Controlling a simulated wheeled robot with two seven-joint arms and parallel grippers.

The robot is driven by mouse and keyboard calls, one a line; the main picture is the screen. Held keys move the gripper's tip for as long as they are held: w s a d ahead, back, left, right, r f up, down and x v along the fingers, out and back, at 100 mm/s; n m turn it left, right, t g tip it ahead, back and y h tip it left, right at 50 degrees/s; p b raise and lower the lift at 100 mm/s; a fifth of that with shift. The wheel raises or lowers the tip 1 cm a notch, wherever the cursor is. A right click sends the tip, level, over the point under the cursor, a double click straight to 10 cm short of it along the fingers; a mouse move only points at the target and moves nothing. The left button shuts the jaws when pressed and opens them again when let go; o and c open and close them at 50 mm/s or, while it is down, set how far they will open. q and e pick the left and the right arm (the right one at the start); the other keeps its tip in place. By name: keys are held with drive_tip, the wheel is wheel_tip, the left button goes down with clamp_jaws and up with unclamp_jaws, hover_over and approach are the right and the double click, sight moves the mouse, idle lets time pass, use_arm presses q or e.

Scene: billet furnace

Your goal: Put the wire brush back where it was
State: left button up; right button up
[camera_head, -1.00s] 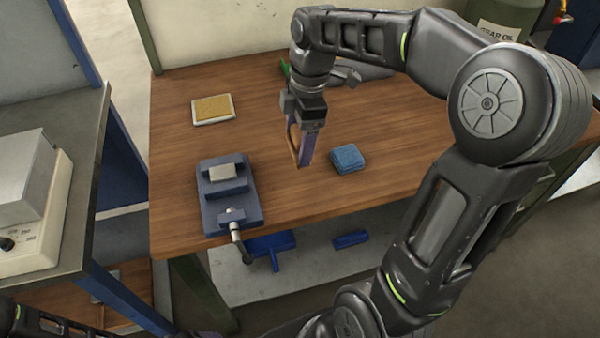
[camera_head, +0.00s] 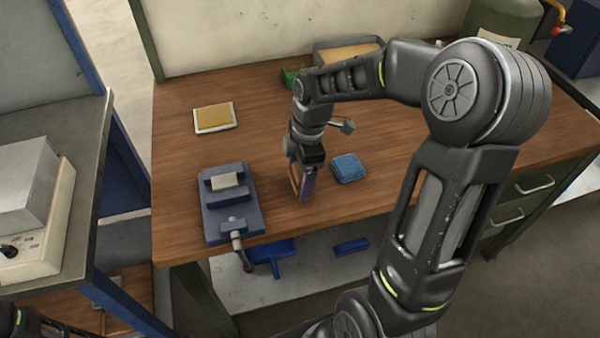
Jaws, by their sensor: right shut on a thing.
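My right gripper (camera_head: 303,190) points down over the front middle of the wooden workbench (camera_head: 410,150). It is shut on a thin tan-brown piece (camera_head: 294,178), apparently the wire brush's wooden handle. The fingers hide most of it, and I cannot make out bristles. I cannot tell whether it touches the bench top. The held piece is left of a blue sponge-like block (camera_head: 348,167) and right of the blue vise (camera_head: 230,205). Only part of my left arm shows at the bottom left corner; its gripper is out of view.
A tan pad in a white tray (camera_head: 215,117) lies at the back left. A grey bin (camera_head: 322,56) and a green object (camera_head: 291,77) stand at the back, partly behind my arm. A green canister (camera_head: 497,30) is at the back right. The vise handle (camera_head: 241,252) overhangs the front edge.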

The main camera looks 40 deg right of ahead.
drive_tip(key=shift+f, duration=0.2)
drive_tip(key=o, duration=1.3)
drive_tip(key=shift+r, duration=0.2)
wheel_tip(320, 180, up, 12)
drive_tip(key=d, duration=0.1)
drive_tip(key=shift+s+d+b, duration=0.2)
drive_tip(key=shift+s+b, duration=0.1)
drive_tip(key=shift+b, duration=0.15)
